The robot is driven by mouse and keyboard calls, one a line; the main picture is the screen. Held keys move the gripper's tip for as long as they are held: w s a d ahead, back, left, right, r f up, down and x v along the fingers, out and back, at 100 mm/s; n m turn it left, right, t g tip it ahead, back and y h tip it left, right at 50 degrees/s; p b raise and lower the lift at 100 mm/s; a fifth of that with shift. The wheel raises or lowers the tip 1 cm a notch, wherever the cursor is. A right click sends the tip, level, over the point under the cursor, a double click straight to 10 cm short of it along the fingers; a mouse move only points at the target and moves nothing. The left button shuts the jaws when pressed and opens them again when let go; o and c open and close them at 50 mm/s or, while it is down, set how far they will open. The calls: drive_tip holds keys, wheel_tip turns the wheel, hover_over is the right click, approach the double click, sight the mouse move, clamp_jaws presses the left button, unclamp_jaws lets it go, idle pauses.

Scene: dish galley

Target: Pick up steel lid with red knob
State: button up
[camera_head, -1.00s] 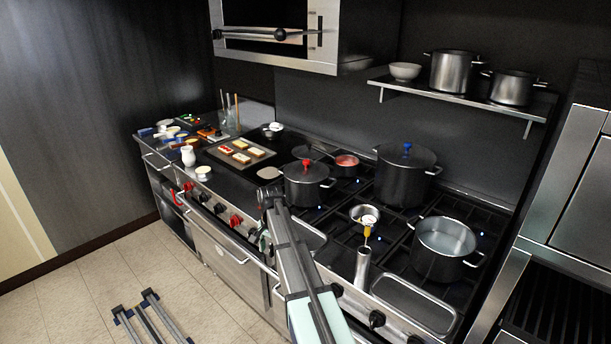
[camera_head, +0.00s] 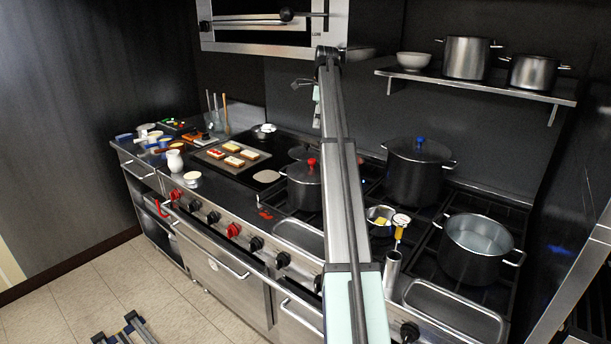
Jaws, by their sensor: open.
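The steel lid with the red knob (camera_head: 299,174) sits on a dark pot (camera_head: 302,194) at the middle of the range. Its red knob points up, and my arm hides the right part of the lid and pot. My raised arm crosses the middle of the view. My gripper (camera_head: 301,84) shows small and dark beside the arm's top end, high above the lid and apart from it. Its jaws are open, and I see nothing between them.
A wall shelf (camera_head: 470,86) and an overhead steel unit (camera_head: 272,38) limit room above.

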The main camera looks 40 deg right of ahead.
drive_tip(key=p, duration=0.4)
approach(312, 159)
drive_tip(key=f, duration=0.5)
drive_tip(key=shift+w+a+f, duration=0.1)
drive_tip(key=shift+a+f, duration=0.05)
drive_tip(key=shift+a, duration=0.25)
drive_tip(key=shift+w+a+f+p, duration=0.1)
drive_tip(key=shift+f+p, duration=0.45)
drive_tip(key=shift+f, duration=0.8)
drive_tip(key=shift+w+a+f+p, duration=0.1)
drive_tip(key=shift+f+p, duration=0.4)
drive_tip(key=shift+f, duration=0.8)
clamp_jaws()
